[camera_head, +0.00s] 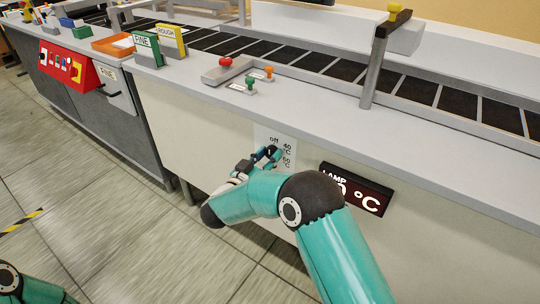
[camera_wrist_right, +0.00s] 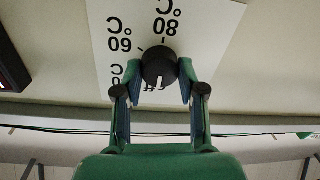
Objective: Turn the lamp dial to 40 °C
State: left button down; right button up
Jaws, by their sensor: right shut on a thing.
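The lamp dial (camera_wrist_right: 159,62) is a round black knob on a white label plate (camera_wrist_right: 215,35) on the machine's front. Its white mark points to the bottom of the right wrist view, toward the partly hidden "off" label. In that view the lettering is upside down: "80 °C" above the dial, "60 °C" to its upper left, and another °C label half hidden at left. My right gripper (camera_wrist_right: 158,76) is shut on the dial, a finger on each side; it also shows in the head view (camera_head: 262,157). My left gripper is out of view.
A black lamp display (camera_head: 375,199) right of the plate reads "0 °C" at its end; my arm hides the start. Above, the counter holds a block with a red knob (camera_head: 225,62), small green and orange pieces, and a metal post (camera_head: 374,70).

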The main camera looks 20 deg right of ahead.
jog(key=shift+d, duration=0.2)
jog(key=shift+c, duration=0.3)
jog(key=shift+a, duration=0.25)
jog(key=shift+f+m+b, duration=0.2)
jog(key=shift+m+b, duration=1)
jog(key=shift+b, duration=0.05)
jog(key=m+b, duration=0.6)
jog(key=shift+f, duration=0.2)
jog(key=shift+a+m+h+b, duration=0.1)
jog(key=shift+m+h+b, duration=0.2)
jog(key=shift+m+b, duration=1.5)
jog(key=o, duration=1.1)
jog(key=shift+r, duration=0.1)
jog(key=shift+c, duration=0.2)
jog(key=shift+o, duration=0.4)
jog(key=shift+r, duration=0.1)
